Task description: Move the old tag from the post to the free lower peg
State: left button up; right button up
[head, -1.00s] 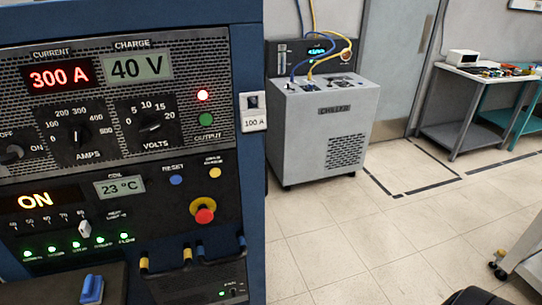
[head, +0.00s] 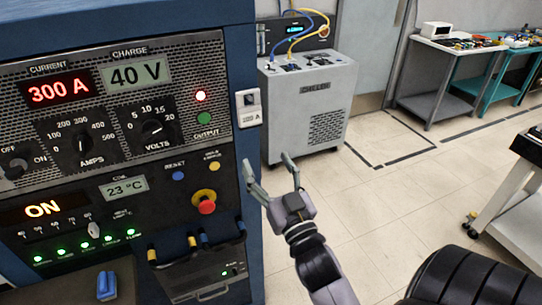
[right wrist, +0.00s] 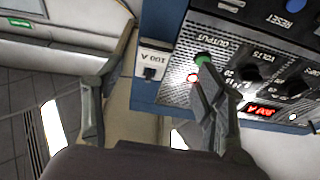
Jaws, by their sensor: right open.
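The tag, a small white card reading 100 A (head: 248,118), hangs at the right edge of the blue cabinet (head: 258,205), with a dark square at its top. It shows upside down in the right wrist view (right wrist: 154,57). I cannot make out a separate post or a free lower peg. My right gripper (head: 266,162) is open and empty, fingers pointing up, below and slightly right of the tag. In the right wrist view the tag appears between the open fingers (right wrist: 155,68), apart from them. My left gripper is not in view.
The cabinet front carries knobs, displays, a red stop button (head: 205,200) and a blue handle (head: 106,286) close to the left. A grey chiller (head: 310,105) with hoses stands behind. Workbenches (head: 445,58) are at the back right. The floor between is clear.

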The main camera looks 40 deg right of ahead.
aim_at(251, 116)
jog(key=p+x, duration=0.1)
jog(key=x, duration=0.3)
jog(key=r+p+x, duration=0.1)
jog(key=x, duration=0.3)
jog(key=r+p+x, duration=0.1)
jog(key=x, duration=0.3)
jog(key=shift+d+r+p, duration=0.2)
jog(key=shift+r+p, duration=0.05)
jog(key=shift+p, duration=0.05)
jog(key=shift+c, duration=0.6)
jog(key=c, duration=0.8)
jog(key=shift+r, duration=0.15)
jog(key=shift+r+p, duration=0.35)
jog(key=shift+p, duration=0.2)
jog(key=shift+s, duration=0.1)
